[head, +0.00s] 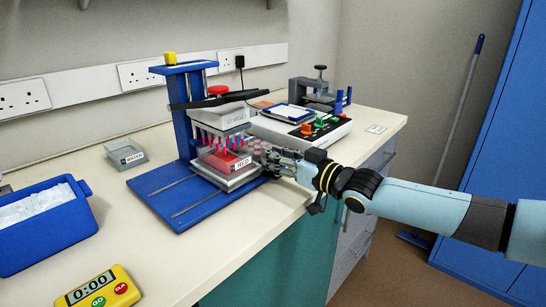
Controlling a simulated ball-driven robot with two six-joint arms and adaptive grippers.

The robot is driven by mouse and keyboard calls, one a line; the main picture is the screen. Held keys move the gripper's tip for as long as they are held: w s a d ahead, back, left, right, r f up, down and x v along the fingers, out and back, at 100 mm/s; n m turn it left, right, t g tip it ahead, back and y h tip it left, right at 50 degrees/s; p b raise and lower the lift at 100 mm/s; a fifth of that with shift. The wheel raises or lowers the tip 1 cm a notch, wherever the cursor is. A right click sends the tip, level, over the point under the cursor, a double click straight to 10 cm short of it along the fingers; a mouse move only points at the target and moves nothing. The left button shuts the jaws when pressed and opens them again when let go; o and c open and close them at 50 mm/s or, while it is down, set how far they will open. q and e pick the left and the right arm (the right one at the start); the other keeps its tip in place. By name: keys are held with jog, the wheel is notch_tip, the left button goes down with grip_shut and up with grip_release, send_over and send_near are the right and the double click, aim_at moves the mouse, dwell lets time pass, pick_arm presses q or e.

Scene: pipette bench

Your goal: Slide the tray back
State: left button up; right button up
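The tray (227,179), a grey sliding plate with a red block labelled "RED" (243,163) on it, sits on the blue base (150,187) of the pipetting stand. It is under the grey "12 WELL" head (234,117), whose row of red-and-blue tips hangs just above the red block. My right gripper (262,153) reaches in from the right, with its fingers at the right side of the tray and red block. Whether it touches them, and how far its fingers are apart, is too small to tell. My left gripper is not in view.
A small grey "WATER" container (126,154), a blue ice box (42,232) and a yellow timer (97,289) stand left. A white device with coloured knobs (300,128) stands behind my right gripper.

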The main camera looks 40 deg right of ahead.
jog(key=o, duration=0.4)
jog(key=shift+d+f, duration=0.1)
jog(key=shift+d, duration=0.15)
jog(key=shift+a, duration=0.15)
jog(key=s, duration=0.8)
jog(key=s+d, duration=0.1)
jog(key=s, duration=0.3)
